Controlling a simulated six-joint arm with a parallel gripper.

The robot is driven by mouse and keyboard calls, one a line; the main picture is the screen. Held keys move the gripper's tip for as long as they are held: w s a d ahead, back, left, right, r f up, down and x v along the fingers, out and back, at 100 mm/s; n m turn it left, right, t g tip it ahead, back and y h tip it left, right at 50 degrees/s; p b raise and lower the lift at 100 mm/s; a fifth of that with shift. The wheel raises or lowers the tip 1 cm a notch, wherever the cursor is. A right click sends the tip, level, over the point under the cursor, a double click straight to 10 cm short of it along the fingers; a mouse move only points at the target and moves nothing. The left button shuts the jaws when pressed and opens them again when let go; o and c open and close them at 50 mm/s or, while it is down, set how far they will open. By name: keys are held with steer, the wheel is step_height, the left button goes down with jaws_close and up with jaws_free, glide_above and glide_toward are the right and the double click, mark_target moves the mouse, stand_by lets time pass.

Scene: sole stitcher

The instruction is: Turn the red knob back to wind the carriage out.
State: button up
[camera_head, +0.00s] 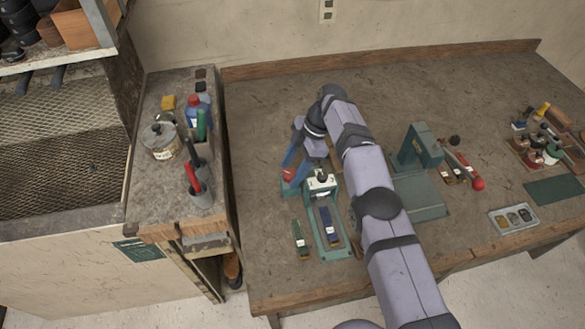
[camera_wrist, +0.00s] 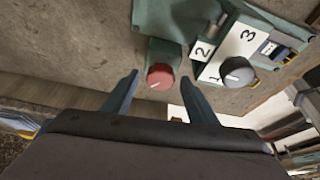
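The red knob (camera_wrist: 160,78) is on a green block at the middle of the wrist view, with a pale mark on its face. In the head view the red knob (camera_head: 287,174) shows small at the left of the green stitcher (camera_head: 331,246). My gripper (camera_wrist: 157,95) is open, its two blue fingers on either side of the knob in the picture. I cannot tell how far the tips are from it. A carriage with a blue piece (camera_head: 327,222) lies on the stitcher's front track.
A green press (camera_head: 420,147) and a red-ended lever (camera_head: 478,183) stand right of my arm. A small green-and-yellow piece (camera_head: 299,238) lies left of the track. A side shelf at left holds a pot (camera_head: 161,141) and bottles. The back of the bench is clear.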

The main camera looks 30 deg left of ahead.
mark_target(292, 173)
steer(key=shift+r, duration=0.1)
steer(key=shift+r, duration=0.6)
step_height(292, 173, up, 9)
steer(key=p, duration=0.8)
steer(key=shift+f, duration=0.2)
